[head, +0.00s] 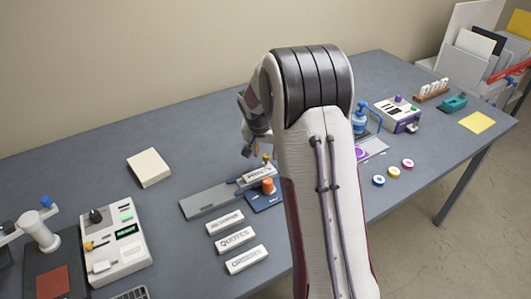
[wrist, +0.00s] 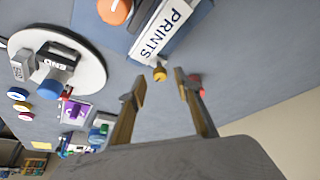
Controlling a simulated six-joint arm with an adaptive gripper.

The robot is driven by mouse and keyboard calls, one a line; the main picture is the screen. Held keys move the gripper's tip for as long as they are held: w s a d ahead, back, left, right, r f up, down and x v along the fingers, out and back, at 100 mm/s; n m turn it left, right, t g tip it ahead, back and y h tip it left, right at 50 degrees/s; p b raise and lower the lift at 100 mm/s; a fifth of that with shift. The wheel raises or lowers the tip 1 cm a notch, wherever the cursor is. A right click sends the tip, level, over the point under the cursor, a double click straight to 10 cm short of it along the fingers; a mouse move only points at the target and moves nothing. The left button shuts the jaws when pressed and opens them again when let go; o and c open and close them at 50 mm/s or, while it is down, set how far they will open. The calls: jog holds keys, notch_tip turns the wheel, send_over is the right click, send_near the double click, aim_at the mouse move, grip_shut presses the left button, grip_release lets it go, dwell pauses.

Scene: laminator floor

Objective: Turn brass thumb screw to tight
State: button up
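The brass thumb screw (wrist: 159,73) shows in the wrist view at the end of a holder with a white PRINTS label (wrist: 166,27). In the head view the screw (head: 266,158) stands small and upright at the holder's far end. My gripper (wrist: 159,84) is open, its two fingers apart with nothing between them. The screw appears just beyond the gap between the fingertips, apart from both. In the head view my gripper (head: 248,148) hangs just left of the screw, partly hidden by my arm. The screw's turn marks are too small to read.
An orange knob (wrist: 114,10) sits beside the label holder. A white round dial (wrist: 90,62) with a blue knob is left in the wrist view. A red piece (wrist: 196,81) shows by the right finger. Loose label plates (head: 236,238) lie on the grey table (head: 180,255).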

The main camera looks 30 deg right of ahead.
jog(key=v, duration=1.1)
jog(key=shift+s+f+n, duration=0.1)
jog(key=shift+s+n, duration=0.05)
jog(key=shift+n, duration=0.15)
dwell(0.4)
jog(key=s+a+r+n+y, duration=0.1)
jog(key=s+a+r+n, duration=0.1)
jog(key=s+a, duration=0.4)
jog(key=s+a+r+n+t+y, duration=0.1)
jog(key=s+a+r+n, duration=0.2)
jog(key=s, duration=1.3)
jog(key=s+a+r+n+t+y, duration=0.1)
jog(key=s+a+r+n, duration=0.1)
jog(key=s+a, duration=0.8)
jog(key=shift+s+r+n, duration=0.4)
jog(key=shift+s+r, duration=0.1)
jog(key=shift+r, duration=0.1)
